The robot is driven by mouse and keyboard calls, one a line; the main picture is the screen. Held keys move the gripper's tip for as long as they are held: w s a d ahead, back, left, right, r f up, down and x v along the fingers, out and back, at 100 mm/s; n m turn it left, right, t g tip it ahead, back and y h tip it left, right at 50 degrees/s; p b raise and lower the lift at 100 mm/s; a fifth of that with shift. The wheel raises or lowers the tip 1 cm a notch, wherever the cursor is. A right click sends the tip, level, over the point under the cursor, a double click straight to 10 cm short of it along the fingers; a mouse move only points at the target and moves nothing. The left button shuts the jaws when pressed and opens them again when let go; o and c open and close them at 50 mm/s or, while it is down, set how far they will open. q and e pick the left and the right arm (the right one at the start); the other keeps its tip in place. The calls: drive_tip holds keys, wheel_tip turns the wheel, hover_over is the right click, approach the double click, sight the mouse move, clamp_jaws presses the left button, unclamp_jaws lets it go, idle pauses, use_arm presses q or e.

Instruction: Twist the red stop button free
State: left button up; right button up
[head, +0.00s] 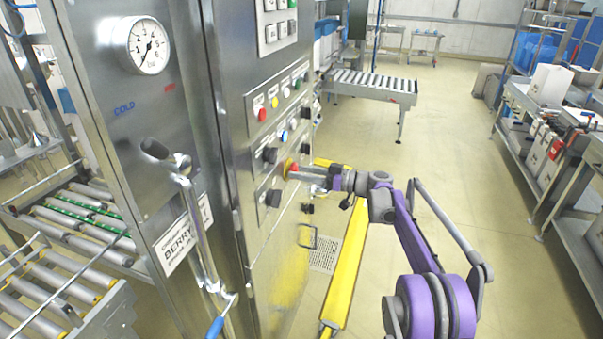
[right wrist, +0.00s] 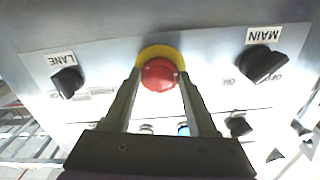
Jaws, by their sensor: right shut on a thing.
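The red stop button (right wrist: 159,74) sits on a yellow collar (right wrist: 158,51) on the metal control panel. In the head view the red stop button (head: 293,169) shows only in part behind my right gripper (head: 297,172). In the right wrist view my right gripper (right wrist: 158,78) has one finger on each side of the button, shut on it. My left gripper is in neither view.
Black rotary switches flank the button, one labelled LANE (right wrist: 67,82) and one labelled MAIN (right wrist: 264,63). A yellow rail (head: 347,262) runs along the floor right of the cabinet. A roller conveyor (head: 372,86) stands behind.

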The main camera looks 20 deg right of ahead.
drive_tip(key=shift+m, duration=0.3)
drive_tip(key=m+p, duration=0.1)
drive_tip(key=m, duration=0.2)
drive_tip(key=shift+r, duration=0.1)
drive_tip(key=shift+m+p, duration=0.3)
drive_tip(key=shift+m, duration=1.6)
drive_tip(key=o, duration=1.4)
drive_tip(key=b+v, duration=0.1)
drive_tip(key=v, duration=1)
drive_tip(key=shift+a, duration=0.1)
